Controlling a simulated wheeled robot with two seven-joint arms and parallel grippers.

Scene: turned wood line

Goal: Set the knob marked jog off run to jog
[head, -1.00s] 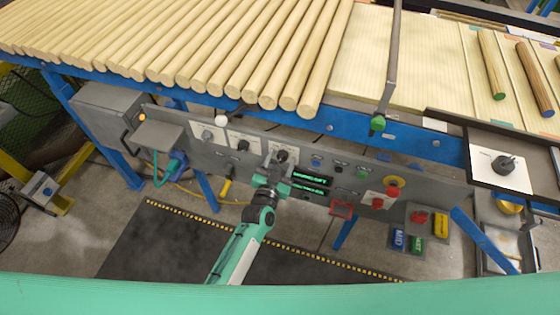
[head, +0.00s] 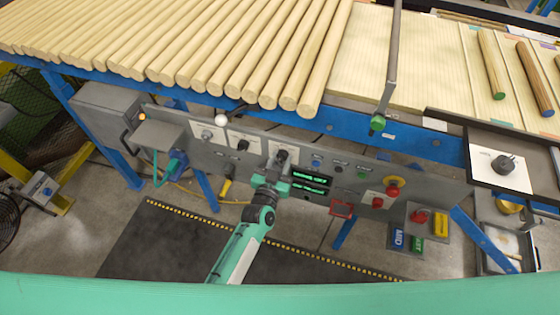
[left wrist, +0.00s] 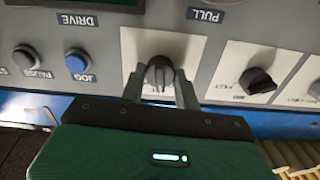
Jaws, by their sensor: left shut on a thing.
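The control panel (head: 330,165) runs along the front of the blue conveyor frame. A black knob on a white plate shows in the left wrist view (left wrist: 158,76) and in the head view (head: 281,156). My left gripper (left wrist: 160,88) is around this knob, one finger on each side, and shut on it. In the head view my left gripper (head: 272,178) reaches the panel from below. The knob's marks are hidden or too small to read, so I cannot tell its setting. My right gripper is not in view.
Another black knob on a white plate (left wrist: 256,80) sits beside it. Red buttons (head: 392,191) and green displays (head: 311,176) are to the right in the head view. Wooden rods (head: 230,50) lie above.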

